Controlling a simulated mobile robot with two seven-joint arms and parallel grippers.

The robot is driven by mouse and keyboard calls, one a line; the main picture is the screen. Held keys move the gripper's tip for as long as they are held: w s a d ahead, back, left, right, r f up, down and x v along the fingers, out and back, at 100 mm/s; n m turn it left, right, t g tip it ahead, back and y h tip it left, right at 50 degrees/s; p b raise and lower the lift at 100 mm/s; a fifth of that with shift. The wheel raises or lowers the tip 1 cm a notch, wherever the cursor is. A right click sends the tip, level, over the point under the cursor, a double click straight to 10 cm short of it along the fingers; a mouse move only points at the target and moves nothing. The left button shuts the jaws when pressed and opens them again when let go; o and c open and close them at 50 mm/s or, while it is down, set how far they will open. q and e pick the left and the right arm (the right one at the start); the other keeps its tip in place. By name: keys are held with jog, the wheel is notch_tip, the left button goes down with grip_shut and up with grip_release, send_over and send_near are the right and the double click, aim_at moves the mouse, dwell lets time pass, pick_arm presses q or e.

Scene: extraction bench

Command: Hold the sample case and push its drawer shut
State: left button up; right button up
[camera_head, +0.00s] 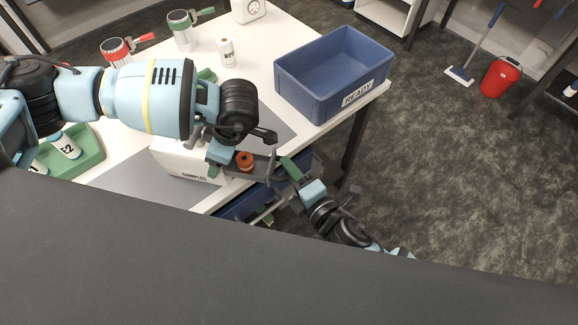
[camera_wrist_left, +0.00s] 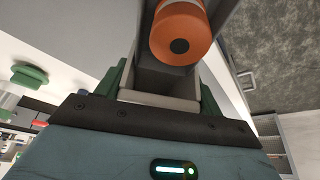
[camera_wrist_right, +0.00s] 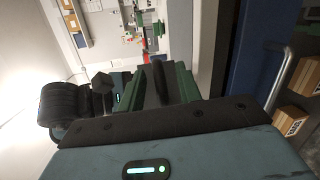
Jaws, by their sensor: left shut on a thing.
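The white sample case (camera_head: 187,165), marked SAMPLES, stands on the bench near its front edge. Its grey drawer (camera_head: 264,167) sticks out to the right, open, with an orange-capped item (camera_head: 245,160) in it. That item shows large in the left wrist view (camera_wrist_left: 180,35). My left gripper (camera_head: 217,158) is at the case's drawer end, shut on a pale wall of the case between its green fingers (camera_wrist_left: 160,100). My right gripper (camera_head: 289,168) is just beyond the drawer's outer end. Its finger gap is dark and unclear, and I cannot tell whether it touches the drawer.
A blue READY crate (camera_head: 345,105) stands at the bench's right edge. A green rack (camera_head: 88,158) is at left. Blue drawer units (camera_head: 240,207) lie below the bench edge.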

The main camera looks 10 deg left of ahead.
jog(key=shift+w+a, duration=0.45)
jog(key=shift+a, duration=0.05)
jog(key=shift+c, duration=0.4)
jog(key=shift+f, duration=0.1)
grip_shut()
